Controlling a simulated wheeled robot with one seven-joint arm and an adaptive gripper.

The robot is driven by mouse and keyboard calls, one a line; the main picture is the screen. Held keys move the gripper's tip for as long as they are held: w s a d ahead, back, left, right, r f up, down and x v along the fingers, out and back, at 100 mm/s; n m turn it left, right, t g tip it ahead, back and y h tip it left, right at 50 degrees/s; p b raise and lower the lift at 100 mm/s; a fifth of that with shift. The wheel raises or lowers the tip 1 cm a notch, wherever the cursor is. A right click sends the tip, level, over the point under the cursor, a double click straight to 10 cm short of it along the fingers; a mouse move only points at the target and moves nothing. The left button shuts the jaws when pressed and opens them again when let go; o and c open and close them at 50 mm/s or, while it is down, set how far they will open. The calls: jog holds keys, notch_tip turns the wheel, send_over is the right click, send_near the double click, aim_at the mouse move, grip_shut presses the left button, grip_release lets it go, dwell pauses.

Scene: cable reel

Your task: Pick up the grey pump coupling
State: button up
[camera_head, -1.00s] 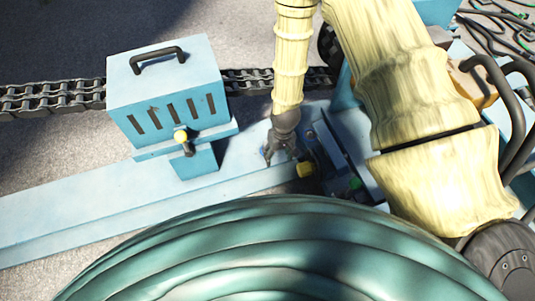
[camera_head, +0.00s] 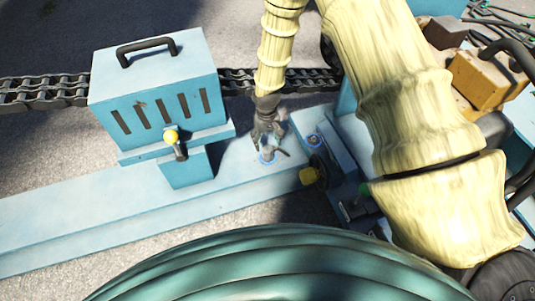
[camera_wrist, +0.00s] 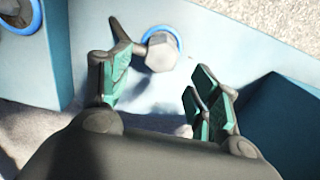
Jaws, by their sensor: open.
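A grey six-sided piece with a blue ring around its base (camera_wrist: 162,52) stands on the light-blue beam in the wrist view. It fits the grey pump coupling, though I cannot be sure. It also shows small in the head view (camera_head: 267,154). My gripper (camera_wrist: 155,88) is open, its green-padded fingers spread to the left and right of the picture. The piece lies beyond the gap, nearer the left fingertip; whether that tip touches it I cannot tell. In the head view my gripper (camera_head: 269,138) points down just over the piece. Nothing is held.
A second blue-ringed grey piece (camera_wrist: 16,14) sits at the wrist view's upper left. A vented blue box (camera_head: 160,90) stands left on the beam (camera_head: 80,225). A large green coil (camera_head: 280,265) fills the front.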

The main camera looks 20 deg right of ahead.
aim_at(268, 149)
jog(key=shift+f, duration=0.95)
jog(key=shift+s+f+b, duration=0.2)
jog(key=shift+f+b, duration=0.45)
jog(key=shift+f, duration=0.65)
jog(key=shift+s+f+b, duration=0.2)
jog(key=shift+f+b, duration=0.45)
jog(key=shift+f, duration=0.65)
jog(key=c, duration=1.3)
jog(key=shift+r, duration=0.15)
